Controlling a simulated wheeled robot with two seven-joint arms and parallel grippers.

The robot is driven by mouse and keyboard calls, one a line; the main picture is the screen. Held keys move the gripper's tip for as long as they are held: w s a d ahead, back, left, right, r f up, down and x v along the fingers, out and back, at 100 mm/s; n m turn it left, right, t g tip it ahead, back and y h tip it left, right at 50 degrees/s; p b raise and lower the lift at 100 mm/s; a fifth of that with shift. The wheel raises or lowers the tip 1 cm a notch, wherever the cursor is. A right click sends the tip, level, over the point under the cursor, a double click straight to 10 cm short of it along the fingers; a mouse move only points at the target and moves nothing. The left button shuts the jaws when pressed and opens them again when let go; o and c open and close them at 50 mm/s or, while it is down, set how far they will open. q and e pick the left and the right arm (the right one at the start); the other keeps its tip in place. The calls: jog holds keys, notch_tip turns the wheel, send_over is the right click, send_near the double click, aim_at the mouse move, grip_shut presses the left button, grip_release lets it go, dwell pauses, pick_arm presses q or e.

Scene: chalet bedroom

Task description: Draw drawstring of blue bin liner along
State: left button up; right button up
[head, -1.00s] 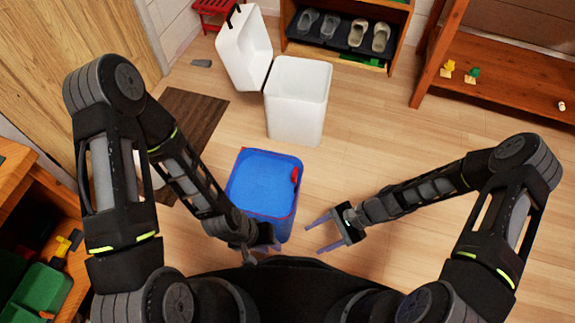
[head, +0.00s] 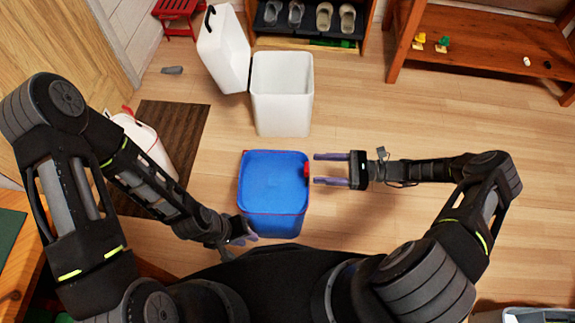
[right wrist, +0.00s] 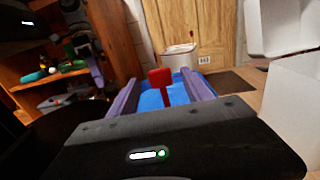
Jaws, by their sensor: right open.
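The blue bin liner (head: 272,185) sits as a squarish blue block with a red drawstring edge, in front of my body in the head view. A red drawstring tab (head: 306,171) stands at its right side. My right gripper (head: 316,169) is open, pointing left, with its fingertips just right of the tab. In the right wrist view the red tab (right wrist: 160,78) shows between the two fingers, with the blue liner (right wrist: 178,93) behind it. My left gripper (head: 248,237) is low by the liner's front left corner; its fingers are partly hidden.
A shoe rack (head: 310,20) and wooden bench (head: 490,40) are at the back.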

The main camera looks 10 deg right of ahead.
aim_at(306, 170)
jog(key=w+a, duration=0.1)
jog(key=a, duration=0.6)
jog(key=shift+w+a, duration=0.15)
jog(key=shift+a, duration=0.2)
grip_shut()
dwell(0.5)
jog(key=shift+f, duration=0.1)
dwell(0.8)
